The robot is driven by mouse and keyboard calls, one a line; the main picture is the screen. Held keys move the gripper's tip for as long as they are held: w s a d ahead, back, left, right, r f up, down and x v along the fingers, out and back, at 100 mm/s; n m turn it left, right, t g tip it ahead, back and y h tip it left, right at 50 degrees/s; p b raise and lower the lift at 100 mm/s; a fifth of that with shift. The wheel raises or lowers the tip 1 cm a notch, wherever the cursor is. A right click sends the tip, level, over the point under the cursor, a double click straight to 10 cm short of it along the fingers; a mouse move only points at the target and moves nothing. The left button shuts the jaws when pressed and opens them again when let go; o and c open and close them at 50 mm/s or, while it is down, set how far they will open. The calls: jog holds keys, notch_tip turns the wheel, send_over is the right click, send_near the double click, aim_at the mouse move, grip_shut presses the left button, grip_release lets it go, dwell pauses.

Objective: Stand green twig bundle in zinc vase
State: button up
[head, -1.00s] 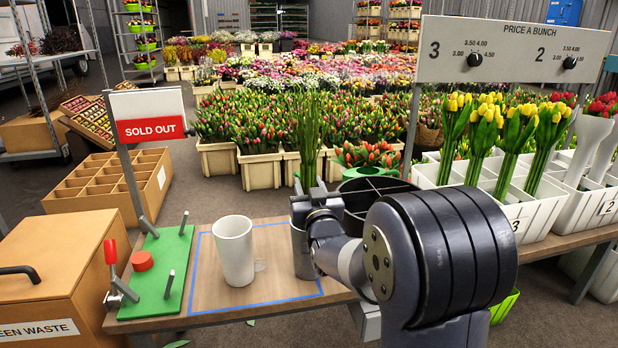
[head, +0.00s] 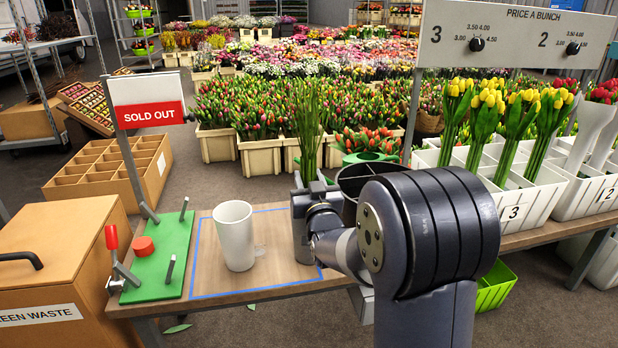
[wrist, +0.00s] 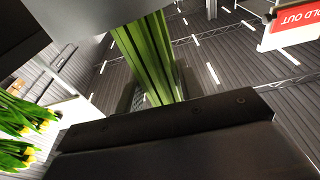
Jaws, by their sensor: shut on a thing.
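The green twig bundle (head: 307,125) stands upright in the head view, its stems running down to my gripper. My gripper (head: 310,198) is shut on the bundle, just above and in front of a grey metal cylinder, which looks like the zinc vase (head: 302,246). The gripper hides the vase's rim and the bundle's lower end, so I cannot tell whether the stems are inside. In the wrist view the green stems (wrist: 150,55) rise beyond the dark gripper body.
A pale tapered vase (head: 234,236) stands left of the zinc vase, within a blue outline. A green board with pegs (head: 158,262) lies further left. A black round container (head: 349,184) is behind my arm. White crates with yellow tulips (head: 497,202) stand right.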

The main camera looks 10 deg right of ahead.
jog(key=shift+f, duration=0.2)
jog(key=o, duration=1.8)
jog(key=shift+o, duration=0.2)
jog(key=s+f+p, duration=0.2)
jog(key=s, duration=0.8)
jog(key=shift+s, duration=0.35)
jog(key=shift+w, duration=0.15)
jog(key=shift+w+r+b, duration=0.35)
jog(key=shift+w+r, duration=0.1)
jog(key=shift+w, duration=1.3)
jog(key=shift+w+r+b, duration=0.3)
jog(key=shift+w+r, duration=0.2)
jog(key=shift+w, duration=1.2)
jog(key=shift+w+r+b, duration=0.35)
jog(key=shift+w+r, duration=0.1)
jog(key=shift+w, duration=1.3)
